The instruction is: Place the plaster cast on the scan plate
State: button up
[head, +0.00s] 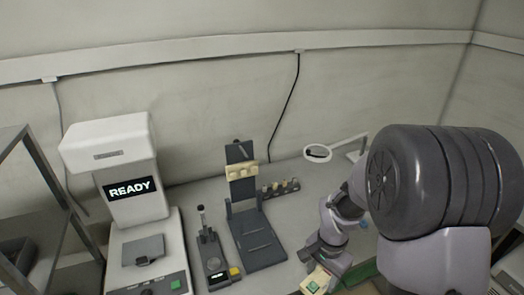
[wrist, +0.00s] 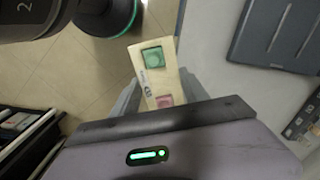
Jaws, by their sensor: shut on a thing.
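My gripper (wrist: 158,92) is shut on a cream block (wrist: 150,72) with a green square and a pink square on its face. The block also shows at the bottom of the head view (head: 316,281), low at the front of the bench. I cannot tell if this block is the plaster cast. Another cream piece (head: 241,171) sits on a dark upright stand (head: 262,250). The scanner (head: 115,150) at the left reads READY. A grey plate (head: 143,250), seemingly the scan plate, lies bare on its base, well left of my gripper.
A small device with a round pad and yellow patch (head: 214,272) stands between scanner and stand. Behind are a rack of small pieces (head: 278,188) and a ring magnifier (head: 318,153). A dark shelf frame (head: 40,170) is at far left. Tiled floor shows in the wrist view.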

aim_at(142, 248)
jog(key=i+l+u, duration=0.1)
jog(key=l+u, duration=0.15)
jog(key=i+l+u, duration=0.1)
jog(key=l+u, duration=0.15)
jog(key=i+l+u, duration=0.1)
jog(key=i+l, duration=0.3)
jog(key=i, duration=0.2)
